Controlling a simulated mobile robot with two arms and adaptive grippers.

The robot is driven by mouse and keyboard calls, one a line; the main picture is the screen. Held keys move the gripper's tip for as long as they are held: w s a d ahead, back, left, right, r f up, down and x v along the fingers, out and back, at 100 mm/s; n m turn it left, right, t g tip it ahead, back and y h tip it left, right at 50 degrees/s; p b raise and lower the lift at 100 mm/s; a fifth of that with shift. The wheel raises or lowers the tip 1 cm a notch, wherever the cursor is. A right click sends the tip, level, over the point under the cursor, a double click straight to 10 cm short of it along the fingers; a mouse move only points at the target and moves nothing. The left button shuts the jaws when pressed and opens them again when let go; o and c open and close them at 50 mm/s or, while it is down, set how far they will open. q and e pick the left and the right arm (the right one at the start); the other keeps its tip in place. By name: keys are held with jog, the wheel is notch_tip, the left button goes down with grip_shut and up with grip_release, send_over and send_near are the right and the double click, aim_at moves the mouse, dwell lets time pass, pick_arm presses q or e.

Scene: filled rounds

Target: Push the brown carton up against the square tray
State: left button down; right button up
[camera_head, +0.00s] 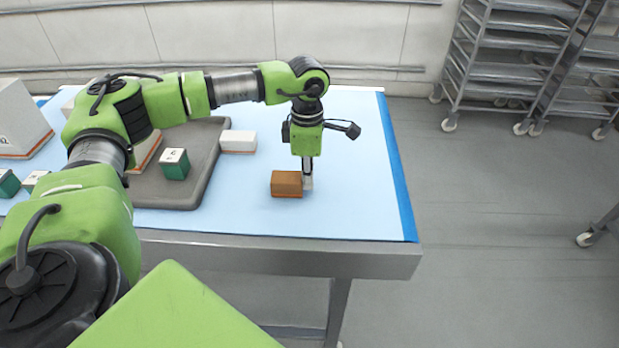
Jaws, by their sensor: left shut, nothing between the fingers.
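The brown carton (286,184) lies on the blue table cover, right of the square tray and clear of it. The dark grey square tray (200,160) is flat on the table, partly hidden behind my left arm. My left gripper (308,184) points down at the right side of the carton, with its fingers shut and empty. The fingers are beside the carton's right face; I cannot tell whether they touch it. My right gripper is not in view.
A white box (238,141) stands at the tray's right edge. A green box (175,164) is on the tray. A large white box (18,120) and other green boxes (7,184) are at the left. Blue cover (345,210) is bare to the carton's right; rack trolleys (515,55) stand behind.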

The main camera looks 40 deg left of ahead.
pick_arm(q)
jog(key=s+a+b, duration=0.1)
jog(key=s+a, duration=0.1)
jog(key=a, duration=0.2)
jog(key=s+a+b, duration=0.1)
jog(key=s+a, duration=0.2)
jog(key=a, duration=0.1)
jog(key=s+a+b, duration=0.2)
jog(key=s+a, duration=0.1)
jog(key=a, duration=0.2)
jog(key=shift+f, duration=0.2)
jog(key=shift+s+a+r, duration=0.15)
jog(key=shift+s+a, duration=0.05)
jog(key=shift+a, duration=0.15)
jog(key=shift+w+d, duration=0.1)
jog(key=shift+d, duration=0.05)
